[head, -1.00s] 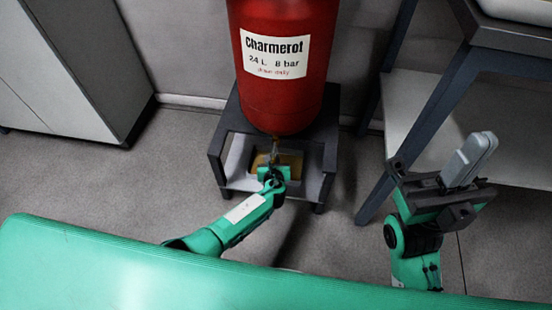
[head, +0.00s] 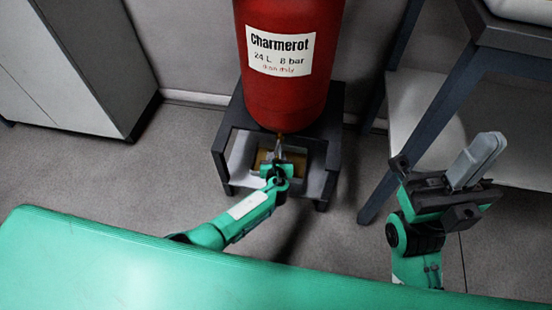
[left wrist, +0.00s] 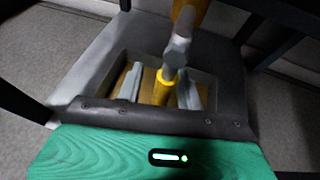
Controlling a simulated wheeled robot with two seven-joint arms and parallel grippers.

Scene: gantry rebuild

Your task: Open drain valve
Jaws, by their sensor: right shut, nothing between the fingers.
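The red tank (head: 288,95), labelled Charmerot, stands on a dark stand (head: 228,140). Its drain valve (head: 280,140) hangs underneath, small in the head view. In the left wrist view the drain valve shows a grey body (left wrist: 178,50) with yellow parts above and a yellow piece (left wrist: 163,88) below. My left gripper (head: 277,158) is under the tank. In the left wrist view its two grey fingers (left wrist: 161,88) stand apart on either side of the yellow piece, with gaps showing. My right gripper (head: 477,160) is shut and empty, raised at the right, away from the tank.
A dark-legged table (head: 440,110) with a pale lower shelf (head: 420,105) stands close behind my right gripper. A grey cabinet (head: 75,75) is at the left. Grey floor (head: 150,160) lies free between cabinet and stand. The stand's frame surrounds the space under the tank.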

